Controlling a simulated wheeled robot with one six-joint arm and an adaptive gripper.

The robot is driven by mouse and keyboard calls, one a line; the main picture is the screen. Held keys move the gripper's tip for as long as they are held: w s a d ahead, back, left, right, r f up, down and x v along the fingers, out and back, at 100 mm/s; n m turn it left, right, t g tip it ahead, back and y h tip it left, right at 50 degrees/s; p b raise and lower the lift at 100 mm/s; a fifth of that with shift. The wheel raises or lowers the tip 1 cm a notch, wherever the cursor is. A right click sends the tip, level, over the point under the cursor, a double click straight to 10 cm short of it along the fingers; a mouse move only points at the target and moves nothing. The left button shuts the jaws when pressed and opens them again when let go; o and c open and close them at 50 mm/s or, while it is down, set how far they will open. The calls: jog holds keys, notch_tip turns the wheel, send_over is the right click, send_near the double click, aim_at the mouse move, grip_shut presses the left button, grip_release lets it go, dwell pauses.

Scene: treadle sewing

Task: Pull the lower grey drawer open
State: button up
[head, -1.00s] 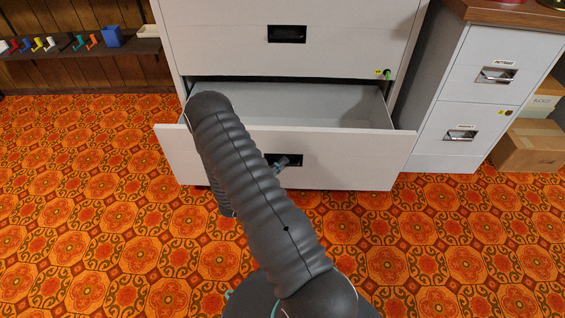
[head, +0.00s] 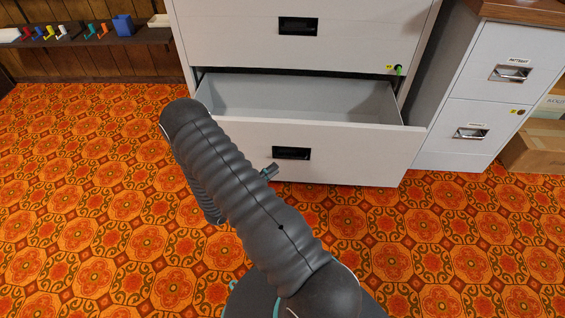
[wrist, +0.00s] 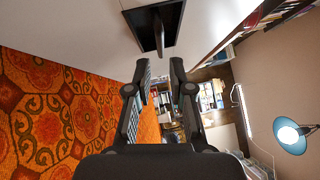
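The lower grey drawer (head: 345,150) stands pulled out of the large grey cabinet, and its empty inside shows in the head view. Its dark recessed handle (head: 291,153) is in the middle of the drawer front. The handle also shows at the top of the wrist view (wrist: 145,30). My gripper (wrist: 160,68) is open, with a clear gap between its two fingers and nothing held. Its fingertips are apart from the handle. In the head view the gripper's end (head: 270,172) shows just left of and below the handle; the rest is hidden behind my arm.
The closed upper drawer (head: 350,35) is above, with a green-tagged key at its lower right. A smaller grey cabinet (head: 470,110) stands to the right, with cardboard boxes (head: 540,145) beyond. A shelf (head: 100,45) with small coloured items is on the left. The patterned floor is clear.

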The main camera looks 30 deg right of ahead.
jog(key=shift+s+a+f, duration=0.15)
jog(key=shift+a, duration=0.8)
jog(key=shift+s+a+f, duration=0.1)
jog(key=shift+a+f, duration=0.05)
jog(key=shift+a, duration=0.8)
jog(key=s+f+m+g+y, duration=0.25)
jog(key=s+m+g, duration=0.25)
jog(key=s+m, duration=0.25)
jog(key=s+a+r+m+g+y, duration=0.45)
jog(key=r+m, duration=0.25)
jog(key=m, duration=0.6)
jog(key=s+a+r+m+t+y+p, duration=0.1)
jog(key=a+r+m+t+y, duration=0.1)
jog(key=a+r+m+y, duration=0.3)
jog(key=s+r+m+t+y+p, duration=0.1)
jog(key=r+m+y, duration=0.15)
jog(key=r, duration=0.55)
jog(key=s+a+r+m+t+y+p, duration=0.1)
jog(key=a+r+m+t+y, duration=0.15)
jog(key=r+m, duration=0.3)
jog(key=s+r+m+t+y+p, duration=0.1)
jog(key=s+r+t, duration=0.1)
jog(key=r, duration=0.7)
jog(key=s+r+m+t+y+p, duration=0.1)
jog(key=s+r+t, duration=0.2)
jog(key=r, duration=0.7)
jog(key=shift+s+a+r+t, duration=0.2)
jog(key=shift+r+t, duration=0.1)
jog(key=shift+t, duration=0.8)
